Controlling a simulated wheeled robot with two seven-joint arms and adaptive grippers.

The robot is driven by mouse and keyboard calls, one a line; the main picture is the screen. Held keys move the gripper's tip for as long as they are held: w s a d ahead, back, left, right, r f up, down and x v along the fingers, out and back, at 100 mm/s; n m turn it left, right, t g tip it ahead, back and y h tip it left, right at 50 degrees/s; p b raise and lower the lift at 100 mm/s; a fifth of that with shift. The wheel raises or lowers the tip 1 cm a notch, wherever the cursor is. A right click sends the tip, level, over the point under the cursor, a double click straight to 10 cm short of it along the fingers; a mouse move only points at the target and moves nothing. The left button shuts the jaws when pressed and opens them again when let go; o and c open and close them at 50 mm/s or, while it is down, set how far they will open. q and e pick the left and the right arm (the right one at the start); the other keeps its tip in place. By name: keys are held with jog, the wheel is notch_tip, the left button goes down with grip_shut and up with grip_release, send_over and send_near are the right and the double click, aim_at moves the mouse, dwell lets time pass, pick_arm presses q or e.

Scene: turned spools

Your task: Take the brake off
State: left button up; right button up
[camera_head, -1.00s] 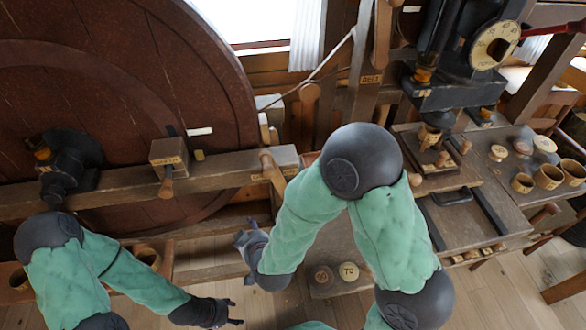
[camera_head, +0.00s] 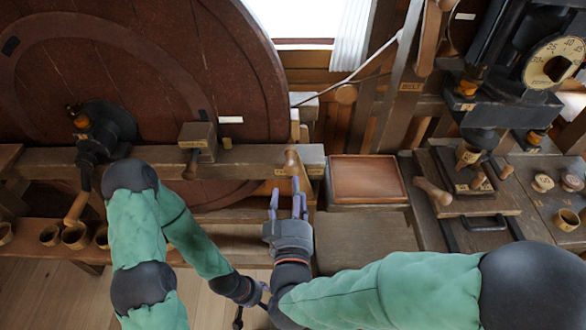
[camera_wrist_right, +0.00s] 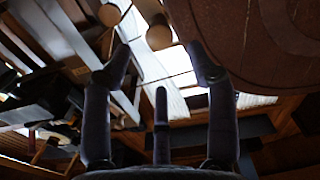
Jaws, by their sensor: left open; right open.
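A wooden peg-like lever (camera_head: 291,160) stands at the beam's right end beside a small label. I cannot read which one is the brake. My right gripper (camera_head: 286,196) is open and empty, its fingers pointing up at the beam's end just below the lever; I cannot tell whether they touch it. The right wrist view shows the open fingers with nothing between them. My left gripper (camera_head: 262,296) is open and low, below the beam.
A shallow wooden tray (camera_head: 363,180) lies right of the beam's end. A black machine with a dial (camera_head: 553,62) stands at the right, above a bench with wooden handles. Several wooden cups (camera_head: 75,235) stand at the lower left. A label reading BELT marks a post behind.

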aim_at(291, 172)
jog(key=w+b, duration=0.1)
jog(key=w, duration=0.5)
jog(key=shift+w+f+b, duration=0.1)
jog(key=shift+w+b, duration=0.3)
jog(key=shift+w, duration=0.65)
jog(key=shift+c, duration=0.3)
grip_shut()
